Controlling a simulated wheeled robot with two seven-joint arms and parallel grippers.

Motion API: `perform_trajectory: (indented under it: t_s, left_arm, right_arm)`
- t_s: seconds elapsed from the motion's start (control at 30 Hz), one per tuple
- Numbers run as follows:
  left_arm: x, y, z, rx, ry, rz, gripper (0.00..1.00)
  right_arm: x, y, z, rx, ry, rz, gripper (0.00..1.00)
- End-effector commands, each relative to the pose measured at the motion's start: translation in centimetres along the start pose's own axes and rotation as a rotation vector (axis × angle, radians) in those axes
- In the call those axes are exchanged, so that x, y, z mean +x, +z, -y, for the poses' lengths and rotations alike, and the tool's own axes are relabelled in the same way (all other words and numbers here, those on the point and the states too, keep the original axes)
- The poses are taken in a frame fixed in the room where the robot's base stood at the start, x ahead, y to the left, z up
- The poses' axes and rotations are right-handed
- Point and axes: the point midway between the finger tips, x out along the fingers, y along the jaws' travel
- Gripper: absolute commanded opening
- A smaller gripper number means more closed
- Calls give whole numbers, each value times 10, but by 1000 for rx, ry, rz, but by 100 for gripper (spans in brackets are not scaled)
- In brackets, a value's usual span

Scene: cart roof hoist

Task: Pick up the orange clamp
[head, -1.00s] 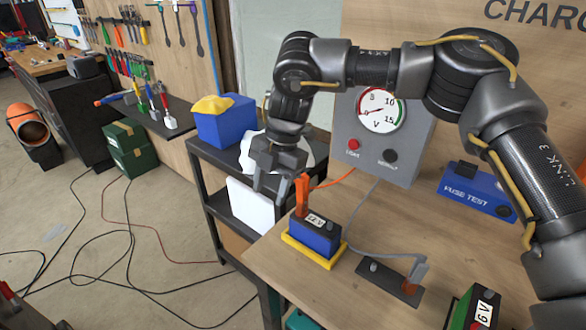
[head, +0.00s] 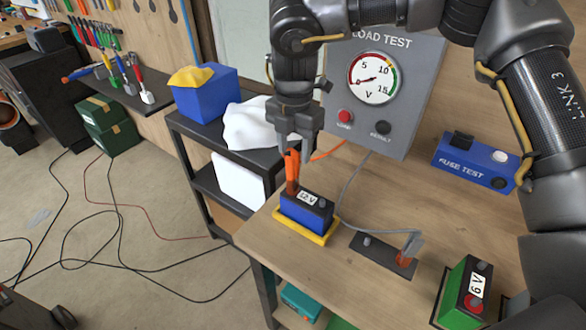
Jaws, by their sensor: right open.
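The orange clamp (head: 292,172) stands upright at the left end of the blue and black 12 V battery (head: 307,211), with an orange cable running from it toward the load tester. The battery sits on a yellow tray (head: 290,232) on the wooden bench. My right gripper (head: 294,150) points down with its open fingers at the top of the clamp. The fingers partly overlap the clamp's upper end in the head view, and I cannot tell whether they touch it. My left gripper is not in view.
The grey load tester (head: 384,90) stands behind the battery. A dark plate with a grey clamp (head: 410,246), a green 6 V battery (head: 465,293) and a blue fuse tester (head: 472,163) are to the right. A dark shelf cart (head: 190,127) is at left.

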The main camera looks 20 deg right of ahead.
Motion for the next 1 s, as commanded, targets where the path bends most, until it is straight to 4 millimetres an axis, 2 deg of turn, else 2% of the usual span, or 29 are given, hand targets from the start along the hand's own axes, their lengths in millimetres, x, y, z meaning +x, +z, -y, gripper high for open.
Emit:
perform_trajectory:
  t_s: [0.17, 0.3, 0.43, 0.73, 1.0]
  left_arm:
    - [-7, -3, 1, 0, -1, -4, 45]
    - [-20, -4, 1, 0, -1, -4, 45]
    - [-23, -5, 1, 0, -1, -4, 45]
    - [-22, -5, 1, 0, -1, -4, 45]
    - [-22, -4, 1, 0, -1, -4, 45]
  right_arm:
    - [8, -2, 0, -2, -4, -2, 45]
    - [28, -5, 0, -2, -5, -2, 45]
    - [46, -4, 0, -1, -4, -1, 45]
    - [52, -4, -1, 0, 0, 0, 45]
    - [52, -4, -1, 0, 0, 0, 11]
